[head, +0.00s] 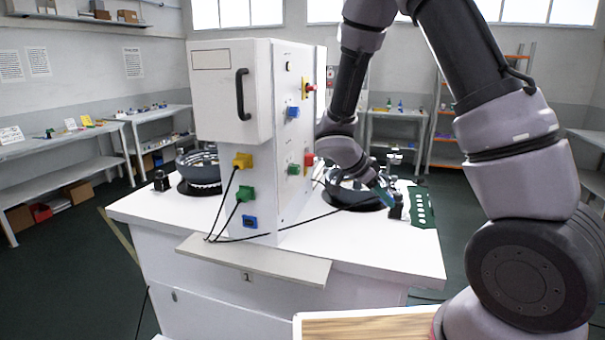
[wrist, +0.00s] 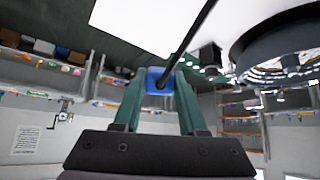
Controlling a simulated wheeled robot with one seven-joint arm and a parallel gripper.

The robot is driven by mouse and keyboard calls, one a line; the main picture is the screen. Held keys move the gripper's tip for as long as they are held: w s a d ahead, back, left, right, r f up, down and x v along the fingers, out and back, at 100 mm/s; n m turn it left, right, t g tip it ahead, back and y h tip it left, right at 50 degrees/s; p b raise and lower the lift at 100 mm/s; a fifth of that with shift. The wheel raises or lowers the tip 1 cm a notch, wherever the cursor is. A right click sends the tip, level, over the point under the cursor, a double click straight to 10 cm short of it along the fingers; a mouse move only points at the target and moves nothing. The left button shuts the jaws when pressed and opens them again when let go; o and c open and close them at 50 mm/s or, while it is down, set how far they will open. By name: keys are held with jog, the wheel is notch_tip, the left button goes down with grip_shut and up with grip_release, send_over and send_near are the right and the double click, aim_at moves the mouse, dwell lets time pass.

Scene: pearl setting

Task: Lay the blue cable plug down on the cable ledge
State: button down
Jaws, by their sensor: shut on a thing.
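My gripper (head: 384,196) is out over the right side of the white worktop, beside a round dark bowl-like fixture. In the wrist view its green fingers (wrist: 158,88) are shut on the blue cable plug (wrist: 154,73), with a black cable running from it up and right. In the head view the plug is too small to make out clearly at the fingers. The cable ledge (head: 255,262) is a pale flat shelf along the worktop's front edge, left of my gripper. Its visible top is bare apart from a cable at its rear edge.
A white cabinet (head: 235,100) stands between ledge and worktop back, with a yellow plug (head: 242,161), a green plug (head: 245,193) and a blue socket (head: 250,222) on its front. The round fixture (head: 352,190) and a green slotted plate (head: 422,208) are near my gripper. The right front worktop is clear.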

jog(key=s+a+r+n+g+y, duration=0.1)
jog(key=s+a+y, duration=0.15)
jog(key=a, duration=0.35)
jog(key=s+a+r+y, duration=0.2)
jog(key=a+y, duration=0.2)
jog(key=a, duration=0.1)
notch_tip(320, 180, up, 6)
jog(key=n+g+y, duration=0.1)
jog(key=g+y, duration=0.1)
jog(key=y, duration=0.1)
send_over(298, 267)
notch_tip(298, 267, down, 9)
jog(key=shift+d+f, duration=0.2)
notch_tip(298, 267, down, 14)
jog(key=shift+r, duration=0.1)
dwell(0.5)
jog(key=shift+c, duration=1.9)
grip_release()
jog(key=shift+f, duration=0.2)
jog(key=shift+r, duration=0.1)
